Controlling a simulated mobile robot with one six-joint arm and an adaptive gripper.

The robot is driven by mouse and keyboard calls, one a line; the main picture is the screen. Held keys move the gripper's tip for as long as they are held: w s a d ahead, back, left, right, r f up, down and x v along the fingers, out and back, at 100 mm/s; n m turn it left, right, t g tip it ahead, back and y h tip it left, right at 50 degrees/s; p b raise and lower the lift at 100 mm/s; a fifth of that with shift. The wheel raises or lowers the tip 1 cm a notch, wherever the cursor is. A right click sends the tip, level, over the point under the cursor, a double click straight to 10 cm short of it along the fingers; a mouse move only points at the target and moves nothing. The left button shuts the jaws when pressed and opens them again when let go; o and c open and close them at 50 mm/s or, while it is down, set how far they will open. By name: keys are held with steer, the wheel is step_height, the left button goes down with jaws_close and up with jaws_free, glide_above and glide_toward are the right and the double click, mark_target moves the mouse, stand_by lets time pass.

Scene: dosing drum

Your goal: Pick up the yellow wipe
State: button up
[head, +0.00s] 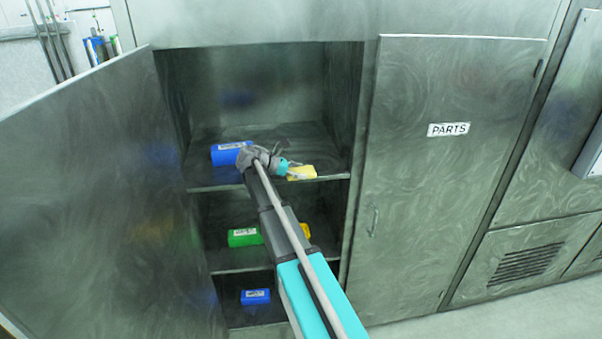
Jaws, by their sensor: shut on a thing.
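The yellow wipe (303,172) is a small yellow block at the front edge of the cabinet's top visible shelf, toward the right. My gripper (292,170) reaches in from the front and is shut on the yellow wipe at its left end. Whether the wipe is lifted off the shelf or still touches it is hard to tell. My arm runs up from the bottom of the picture and hides part of the lower shelves.
A blue block (230,153) lies left of my gripper on the same shelf. A green block (244,237) and a partly hidden yellow thing (305,231) are one shelf down. A blue block (255,296) lies below. The open door (100,200) bounds the left; the PARTS door (440,180) is closed.

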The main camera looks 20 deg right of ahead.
steer(key=shift+r, duration=0.1)
step_height(320, 180, up, 3)
steer(key=p, duration=0.2)
steer(key=shift+f+p, duration=0.2)
steer(key=shift+p, duration=0.2)
steer(key=s+a+r+p, duration=0.3)
steer(key=s+r+p, duration=0.7)
steer(key=s, duration=0.3)
steer(key=shift+s+a, duration=0.25)
steer(key=shift+a, duration=0.1)
step_height(320, 180, down, 22)
steer(key=b, duration=2.2)
steer(key=shift+r, duration=0.1)
